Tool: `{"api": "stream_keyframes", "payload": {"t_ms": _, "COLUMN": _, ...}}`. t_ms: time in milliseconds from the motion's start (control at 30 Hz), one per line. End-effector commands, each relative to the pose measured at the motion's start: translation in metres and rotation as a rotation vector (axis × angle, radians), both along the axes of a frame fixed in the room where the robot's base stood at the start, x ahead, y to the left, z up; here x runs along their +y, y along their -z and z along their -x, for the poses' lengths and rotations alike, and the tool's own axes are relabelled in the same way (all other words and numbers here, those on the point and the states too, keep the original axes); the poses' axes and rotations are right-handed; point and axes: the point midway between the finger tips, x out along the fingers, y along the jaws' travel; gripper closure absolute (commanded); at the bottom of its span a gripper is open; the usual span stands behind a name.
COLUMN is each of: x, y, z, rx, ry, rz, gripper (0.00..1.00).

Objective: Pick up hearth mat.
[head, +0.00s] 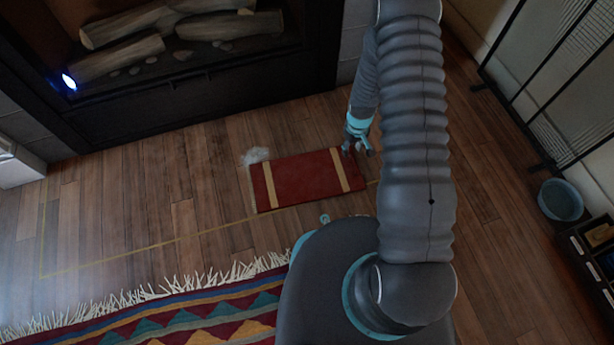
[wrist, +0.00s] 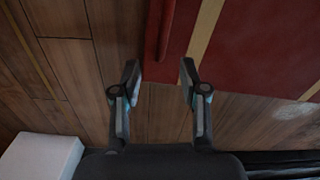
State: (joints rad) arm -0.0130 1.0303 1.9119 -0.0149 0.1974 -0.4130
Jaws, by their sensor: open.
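The hearth mat (head: 306,180) is a red rectangle with tan stripes and fringe at its left end. It lies flat on the wooden floor in front of the fireplace. My gripper (head: 358,150) is at the mat's right end, near its upper right corner. In the wrist view my gripper (wrist: 160,72) is open, and the mat (wrist: 250,55) fills the upper right. A raised dark red ridge (wrist: 167,30) of the mat lies just ahead of the gap between the fingers. Whether the fingers touch the mat is unclear.
A pale patch like ash (head: 256,155) is by the mat's upper left corner. The fireplace (head: 190,105) with logs is behind. A patterned fringed rug (head: 190,315) lies in front. Floor left of the mat is clear.

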Motion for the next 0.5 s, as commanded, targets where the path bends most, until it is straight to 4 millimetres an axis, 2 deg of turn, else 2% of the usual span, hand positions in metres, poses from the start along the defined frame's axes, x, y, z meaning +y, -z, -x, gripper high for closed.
{"api": "stream_keyframes", "payload": {"t_ms": 33, "x": 0.0, "y": 0.011, "z": 0.001, "rx": 0.003, "ry": 0.0, "rz": 0.0, "gripper": 0.56}}
{"api": "stream_keyframes", "payload": {"t_ms": 200, "x": 0.0, "y": 0.033, "z": -0.001, "rx": 0.002, "ry": 0.0, "rz": 0.0, "gripper": 0.56}}
{"api": "stream_keyframes", "payload": {"t_ms": 300, "x": 0.0, "y": 0.04, "z": -0.001, "rx": 0.002, "ry": 0.0, "rz": 0.0, "gripper": 0.56}}
{"api": "stream_keyframes", "payload": {"t_ms": 500, "x": 0.0, "y": 0.041, "z": -0.001, "rx": 0.0, "ry": 0.0, "rz": 0.0, "gripper": 0.56}}
